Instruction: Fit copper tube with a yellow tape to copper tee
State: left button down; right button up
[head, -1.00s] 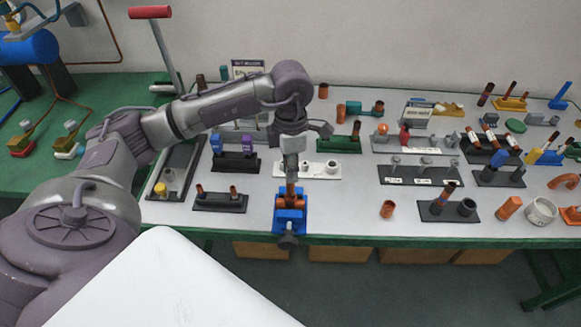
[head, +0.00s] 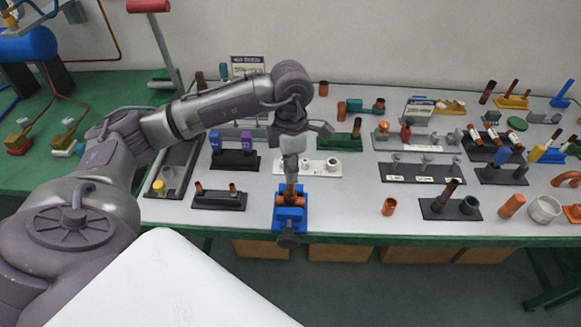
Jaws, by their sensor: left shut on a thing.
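A blue vise (head: 290,222) stands at the front edge of the table, near the middle of the head view. A copper tee (head: 291,201) sits in its jaws. My left gripper (head: 291,177) points down right above the vise and is shut on a copper tube (head: 291,189). The tube is upright, with its lower end at the tee; I cannot tell whether it is inside the tee or only touching it. No yellow tape can be made out on it; the fingers cover its upper part. My right gripper is not in view.
A black holder with short copper pieces (head: 219,200) stands left of the vise. A white holder (head: 320,168) stands just behind. A loose copper piece (head: 389,207) and a black holder with a tube (head: 440,207) are to the right. Table surface just right of the vise is clear.

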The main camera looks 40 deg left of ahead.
pick_arm(q)
jog(key=shift+f+b, duration=0.75)
jog(key=shift+f, duration=0.15)
jog(key=c, duration=0.9)
grip_release()
jog(key=shift+s, duration=0.1)
jog(key=shift+c, duration=0.2)
jog(key=shift+r, duration=0.1)
jog(key=r, duration=1.1)
jog(key=shift+w+a+r, duration=0.15)
jog(key=shift+w+r, duration=0.25)
